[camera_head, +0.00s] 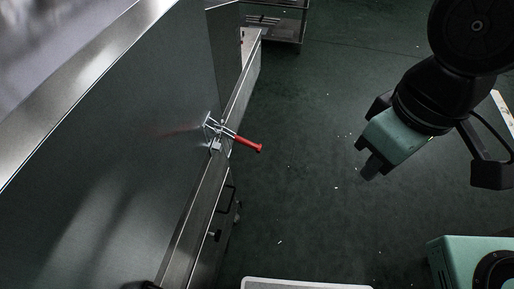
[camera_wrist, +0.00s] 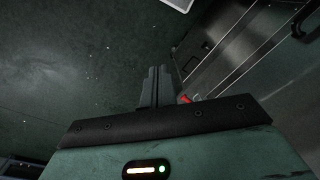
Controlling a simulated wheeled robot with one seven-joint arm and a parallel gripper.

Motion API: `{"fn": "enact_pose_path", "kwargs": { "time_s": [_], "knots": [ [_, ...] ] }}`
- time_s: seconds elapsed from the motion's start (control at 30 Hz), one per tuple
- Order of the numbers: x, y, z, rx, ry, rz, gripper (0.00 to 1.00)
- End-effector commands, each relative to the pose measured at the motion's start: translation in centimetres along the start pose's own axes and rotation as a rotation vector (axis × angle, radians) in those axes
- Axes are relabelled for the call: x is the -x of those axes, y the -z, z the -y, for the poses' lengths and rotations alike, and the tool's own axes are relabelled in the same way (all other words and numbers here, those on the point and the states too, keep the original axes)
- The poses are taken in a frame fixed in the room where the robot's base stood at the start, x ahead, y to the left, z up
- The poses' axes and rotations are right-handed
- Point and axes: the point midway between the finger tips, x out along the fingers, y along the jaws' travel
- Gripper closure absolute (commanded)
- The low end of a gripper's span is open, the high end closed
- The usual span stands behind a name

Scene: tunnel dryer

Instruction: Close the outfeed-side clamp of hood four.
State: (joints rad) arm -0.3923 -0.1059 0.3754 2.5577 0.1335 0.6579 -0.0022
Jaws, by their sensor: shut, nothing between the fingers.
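A toggle clamp (camera_head: 216,133) with a metal linkage and a red handle (camera_head: 247,143) sits at the lower edge of the grey hood panel (camera_head: 125,130) in the head view. Its handle sticks out to the right, away from the panel. No label shows which hood or side it belongs to. My gripper (camera_head: 370,166) is right of the clamp, well apart from the handle, with its fingers together and empty. In the wrist view the shut fingers (camera_wrist: 157,86) point up the picture. A small red piece of the handle (camera_wrist: 184,99) shows just right of them, the rest hidden.
The steel side below the hood (camera_head: 208,215) carries dark handles (camera_head: 217,236). A metal cart (camera_head: 275,22) stands at the back. A white-edged surface (camera_head: 300,284) lies at the bottom. The dark green floor (camera_head: 310,130) between clamp and gripper is clear.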

Motion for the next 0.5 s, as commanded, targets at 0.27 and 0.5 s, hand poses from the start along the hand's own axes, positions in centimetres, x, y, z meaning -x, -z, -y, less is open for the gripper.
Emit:
{"fn": "enact_pose_path", "kwargs": {
  "time_s": [0.27,0.5],
  "knots": [
    [-6.6,0.3,1.4,-0.124,0.189,0.247,1.0],
    [-13.5,1.9,4.3,-0.308,0.552,0.553,1.0]
  ]
}}
